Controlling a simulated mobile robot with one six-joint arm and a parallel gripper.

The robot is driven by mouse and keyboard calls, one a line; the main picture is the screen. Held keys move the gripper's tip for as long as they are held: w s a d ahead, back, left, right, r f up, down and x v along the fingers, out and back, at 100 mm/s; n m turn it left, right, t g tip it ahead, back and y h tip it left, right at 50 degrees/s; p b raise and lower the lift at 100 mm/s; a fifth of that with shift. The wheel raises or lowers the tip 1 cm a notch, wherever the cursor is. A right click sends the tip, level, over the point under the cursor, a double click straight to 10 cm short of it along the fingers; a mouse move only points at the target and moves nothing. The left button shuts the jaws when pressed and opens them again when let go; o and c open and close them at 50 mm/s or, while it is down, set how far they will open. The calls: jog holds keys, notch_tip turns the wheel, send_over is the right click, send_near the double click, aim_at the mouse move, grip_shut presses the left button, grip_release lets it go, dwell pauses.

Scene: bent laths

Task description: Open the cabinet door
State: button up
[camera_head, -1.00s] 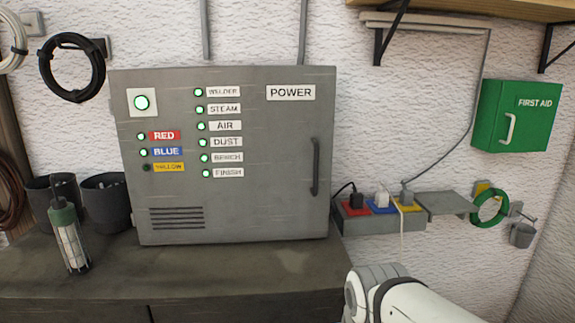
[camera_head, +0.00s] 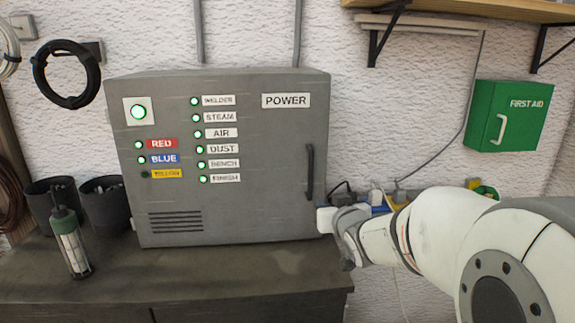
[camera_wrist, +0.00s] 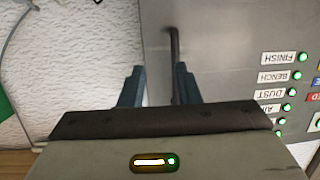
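The grey POWER cabinet (camera_head: 270,135) stands on the workbench against the wall, its door shut. Its dark vertical handle (camera_head: 310,172) is at the right side of the door front. My gripper (camera_head: 328,220) is just right of the handle's lower end in the head view; its fingers are hard to make out there. In the wrist view, my gripper (camera_wrist: 158,80) shows two blue-grey fingers spread apart. The handle (camera_wrist: 175,50) appears between them, closer to the right finger. I cannot tell whether they touch. Nothing is gripped.
A green FIRST AID box (camera_head: 508,115) hangs on the wall at right. Partly behind my arm is a strip with plugs (camera_head: 378,198). The bench top (camera_head: 220,272) in front is clear.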

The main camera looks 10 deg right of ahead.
aim_at(312, 174)
jog(key=w+a+r+p, duration=0.1)
jog(key=w, duration=0.2)
jog(key=w+a+r+t+y+p, duration=0.1)
jog(key=w, duration=0.2)
jog(key=w+a+r+n+t+y+p, duration=0.1)
jog(key=w, duration=0.3)
jog(key=shift+r, duration=0.35)
grip_shut()
jog(key=shift+d, duration=0.15)
